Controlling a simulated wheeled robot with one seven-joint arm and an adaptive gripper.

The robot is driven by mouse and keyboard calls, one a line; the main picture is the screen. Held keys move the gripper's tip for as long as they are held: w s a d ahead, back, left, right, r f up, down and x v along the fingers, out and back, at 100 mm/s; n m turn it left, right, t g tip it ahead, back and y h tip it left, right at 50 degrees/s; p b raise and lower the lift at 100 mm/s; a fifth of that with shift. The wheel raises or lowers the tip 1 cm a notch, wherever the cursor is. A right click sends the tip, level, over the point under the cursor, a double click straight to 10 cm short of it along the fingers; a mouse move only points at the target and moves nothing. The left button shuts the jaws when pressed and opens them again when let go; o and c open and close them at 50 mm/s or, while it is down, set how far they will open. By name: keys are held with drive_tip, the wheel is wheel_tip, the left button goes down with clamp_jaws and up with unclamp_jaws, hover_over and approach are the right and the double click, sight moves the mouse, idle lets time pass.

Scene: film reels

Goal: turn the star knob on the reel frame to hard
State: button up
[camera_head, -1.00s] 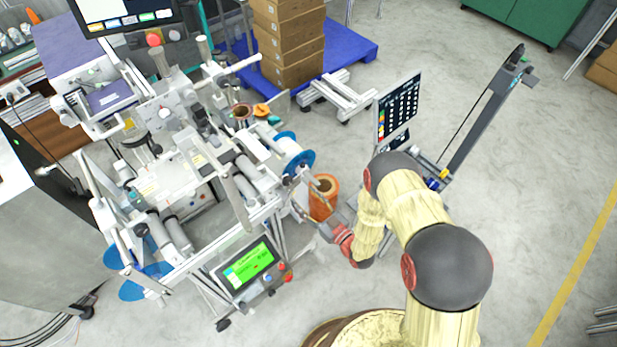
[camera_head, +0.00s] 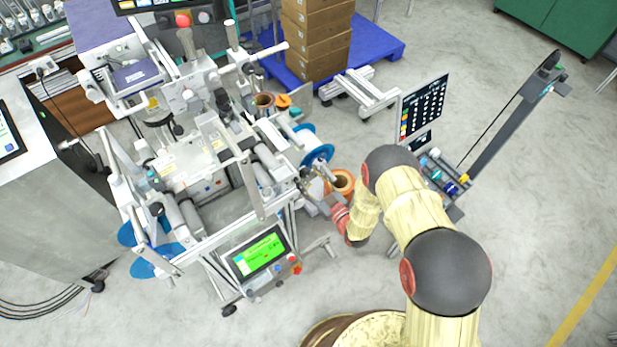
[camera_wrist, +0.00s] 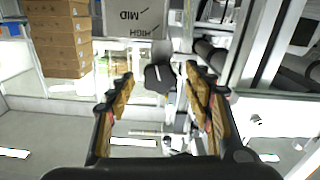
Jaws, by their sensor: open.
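The reel frame (camera_head: 262,208) is the grey metal machine in the left half of the head view. In the wrist view a dark star knob (camera_wrist: 159,78) sits below a grey plate (camera_wrist: 133,17) on which MID and HIGH can be read. I see no word "hard" on it. My gripper (camera_wrist: 160,90) is open, with one finger to each side of the knob in the picture. I cannot tell whether either finger touches it. In the head view my gripper (camera_head: 317,199) is at the frame's right side, and the knob cannot be made out.
An orange-brown roll (camera_head: 343,182) and a blue-flanged reel (camera_head: 316,146) are close to my gripper. A green-screened control panel (camera_head: 260,252) is on the frame's near side. A stand with a dark display (camera_head: 425,107) is to the right. Open floor lies further right.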

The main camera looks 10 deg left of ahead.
drive_tip(key=shift+c, duration=0.2)
drive_tip(key=c, duration=1.1)
drive_tip(key=shift+m, duration=0.3)
drive_tip(key=m+b, duration=0.2)
drive_tip(key=m, duration=0.2)
drive_tip(key=shift+m, duration=0.4)
drive_tip(key=m+b, duration=0.1)
drive_tip(key=m, duration=0.4)
drive_tip(key=shift+d, duration=0.1)
drive_tip(key=m, duration=0.5)
drive_tip(key=shift+f+m+b, duration=0.1)
drive_tip(key=shift+m+b, duration=0.2)
drive_tip(key=shift+m, duration=0.1)
drive_tip(key=m, duration=0.4)
drive_tip(key=shift+m, duration=0.4)
